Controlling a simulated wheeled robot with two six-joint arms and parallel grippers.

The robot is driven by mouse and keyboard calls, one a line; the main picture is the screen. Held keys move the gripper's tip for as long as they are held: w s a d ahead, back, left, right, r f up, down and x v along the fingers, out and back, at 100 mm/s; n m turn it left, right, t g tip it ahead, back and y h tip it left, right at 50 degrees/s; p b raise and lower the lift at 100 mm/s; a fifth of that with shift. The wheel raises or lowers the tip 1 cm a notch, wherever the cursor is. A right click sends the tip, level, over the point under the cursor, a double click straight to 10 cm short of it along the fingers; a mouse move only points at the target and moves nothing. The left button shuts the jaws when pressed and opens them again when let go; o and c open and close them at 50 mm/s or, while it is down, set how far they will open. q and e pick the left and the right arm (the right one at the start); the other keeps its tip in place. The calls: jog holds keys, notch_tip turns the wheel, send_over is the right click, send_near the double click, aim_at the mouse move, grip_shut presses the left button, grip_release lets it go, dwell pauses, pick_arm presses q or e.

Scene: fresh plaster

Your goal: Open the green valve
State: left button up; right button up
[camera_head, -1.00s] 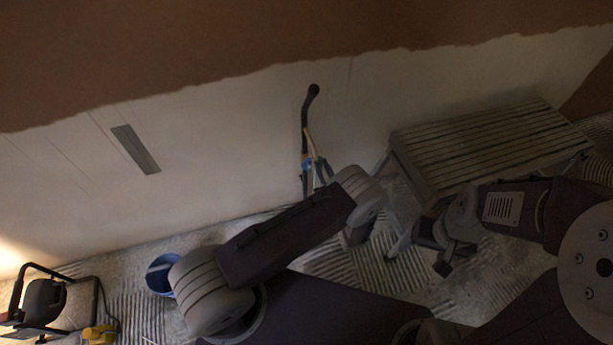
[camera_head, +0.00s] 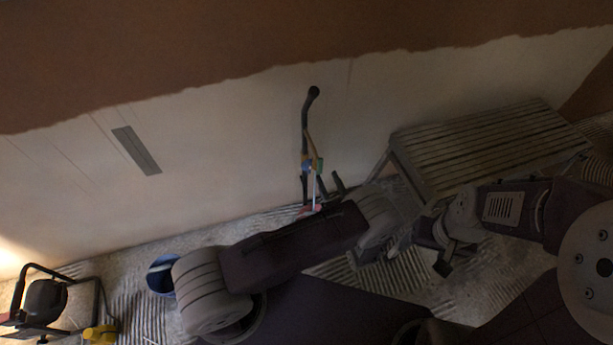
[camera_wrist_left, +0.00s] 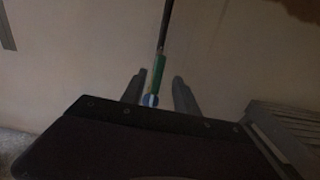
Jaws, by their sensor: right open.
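A dark pipe (camera_head: 305,125) stands against the pale wall and carries small coloured fittings. The green valve (camera_head: 319,164) is a small green piece there, beside a blue fitting (camera_head: 307,165). In the left wrist view the green valve (camera_wrist_left: 158,72) shows as an upright green bar, with a blue and white piece (camera_wrist_left: 150,100) below it. My left gripper (camera_wrist_left: 159,77) is open, its fingers apart on either side of the green bar in that view; contact cannot be told. In the head view it (camera_head: 328,178) is just below the valve. My right gripper (camera_head: 446,258) is open, low on the right, away from the valve.
A slatted bench (camera_head: 490,145) stands against the wall at right, close to my right arm. A blue bucket (camera_head: 161,275) and a black-framed work lamp (camera_head: 42,300) are on the floor at left. A grey plate (camera_head: 136,150) is on the wall.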

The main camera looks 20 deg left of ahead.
pick_arm(q)
jog(key=v, duration=0.6)
jog(key=shift+s+d, duration=0.2)
jog(key=shift+s, duration=0.15)
